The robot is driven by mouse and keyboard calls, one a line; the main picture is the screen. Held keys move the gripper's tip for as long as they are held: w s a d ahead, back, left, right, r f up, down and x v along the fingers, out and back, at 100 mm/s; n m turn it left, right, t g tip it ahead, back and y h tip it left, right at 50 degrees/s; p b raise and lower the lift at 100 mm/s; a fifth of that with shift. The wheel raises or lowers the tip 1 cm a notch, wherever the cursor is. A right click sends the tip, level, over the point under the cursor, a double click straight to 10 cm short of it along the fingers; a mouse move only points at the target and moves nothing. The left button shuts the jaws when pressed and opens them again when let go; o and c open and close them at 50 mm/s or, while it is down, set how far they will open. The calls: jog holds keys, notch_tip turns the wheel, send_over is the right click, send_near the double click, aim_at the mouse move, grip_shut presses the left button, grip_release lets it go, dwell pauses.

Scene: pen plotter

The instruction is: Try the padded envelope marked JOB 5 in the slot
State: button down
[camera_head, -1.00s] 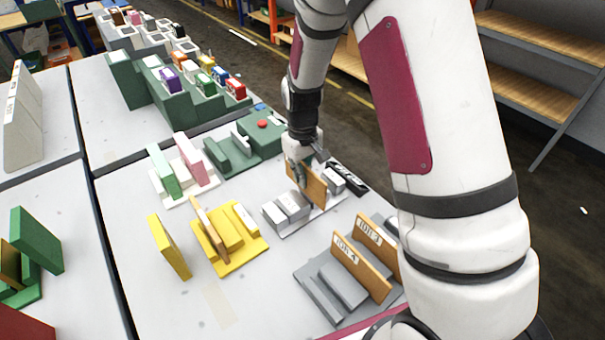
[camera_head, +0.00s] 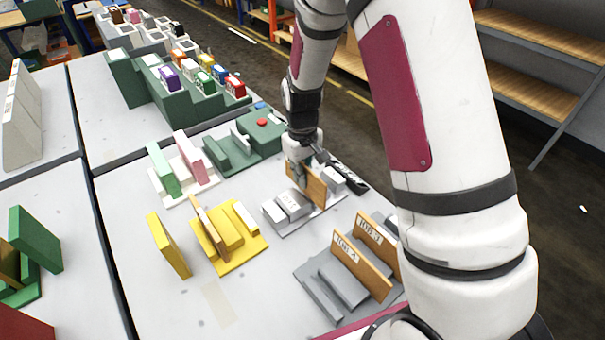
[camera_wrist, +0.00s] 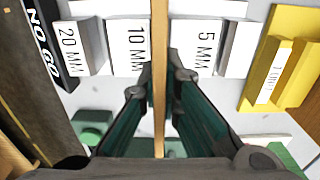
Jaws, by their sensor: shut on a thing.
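My gripper (camera_head: 300,176) is shut on a thin orange-brown padded envelope (camera_head: 314,190), held upright. No label on it can be read. In the wrist view, the envelope (camera_wrist: 160,40) shows edge-on between my two fingers (camera_wrist: 161,85). It stands over or in the gap between the block marked 10 MM (camera_wrist: 128,50) and the one marked 5 MM (camera_wrist: 205,50) on the slot gauge. The gauge (camera_head: 291,231) has a light grey base with pale blocks. The envelope's lower edge is partly hidden, so its depth in the gap is unclear.
A block marked 20 MM (camera_wrist: 78,48) and a black NO GO bar (camera_wrist: 45,35) lie to the left in the wrist view. A grey rack (camera_head: 318,300) holds two labelled envelopes (camera_head: 360,265) nearer. A yellow stand (camera_head: 233,262) is left of the gauge, with bare table in front.

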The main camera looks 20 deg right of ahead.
aim_at(303, 164)
jog(key=shift+f+b, duration=0.7)
jog(key=shift+f, duration=0.95)
dwell(1.4)
jog(key=shift+r+p, duration=1.65)
jog(key=shift+r, duration=1.9)
